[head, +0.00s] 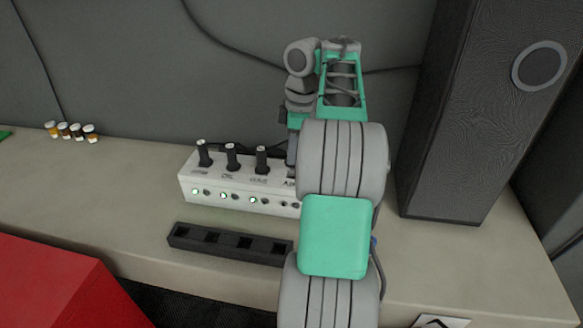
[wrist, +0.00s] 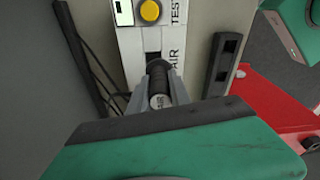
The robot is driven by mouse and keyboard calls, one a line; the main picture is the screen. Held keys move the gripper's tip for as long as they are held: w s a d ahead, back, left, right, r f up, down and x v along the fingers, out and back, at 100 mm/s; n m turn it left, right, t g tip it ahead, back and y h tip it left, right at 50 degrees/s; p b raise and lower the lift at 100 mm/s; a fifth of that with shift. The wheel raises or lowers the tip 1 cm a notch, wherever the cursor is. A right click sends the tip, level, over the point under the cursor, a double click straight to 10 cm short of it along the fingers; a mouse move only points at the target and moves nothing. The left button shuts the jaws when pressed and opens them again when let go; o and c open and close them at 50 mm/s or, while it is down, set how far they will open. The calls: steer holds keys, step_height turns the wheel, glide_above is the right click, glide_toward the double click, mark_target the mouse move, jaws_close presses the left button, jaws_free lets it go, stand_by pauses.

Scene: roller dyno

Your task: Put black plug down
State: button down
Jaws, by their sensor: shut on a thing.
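In the wrist view my gripper (wrist: 160,88) is shut on a black plug (wrist: 158,79) with a round grey end. The plug is over the white box (wrist: 130,45), at the part marked AIR, close to a dark square opening. I cannot tell whether the plug touches the box or sits in the opening. In the head view the white box (head: 186,187) carries three upright black plugs (head: 232,156) and a row of indicator lights. My arm hides its right end and the held plug there.
A black rack with several square holes (head: 176,236) lies in front of the box; it also shows in the wrist view (wrist: 220,65). A tall dark speaker (head: 450,120) stands right. A red case (head: 60,295) is front left.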

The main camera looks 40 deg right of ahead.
steer(key=shift+w+d+f+b, duration=0.1)
steer(key=shift+w+f+b, duration=0.05)
steer(key=shift+f+b, duration=0.6)
steer(key=shift+w+d+f+b, duration=0.15)
steer(key=shift+f+b, duration=0.35)
steer(key=shift+f, duration=0.4)
steer(key=shift+w+d+f+b, duration=0.1)
steer(key=shift+f+b, duration=0.55)
steer(key=shift+f, duration=0.15)
steer(key=c, duration=1.2)
jaws_free()
steer(key=shift+r, duration=0.1)
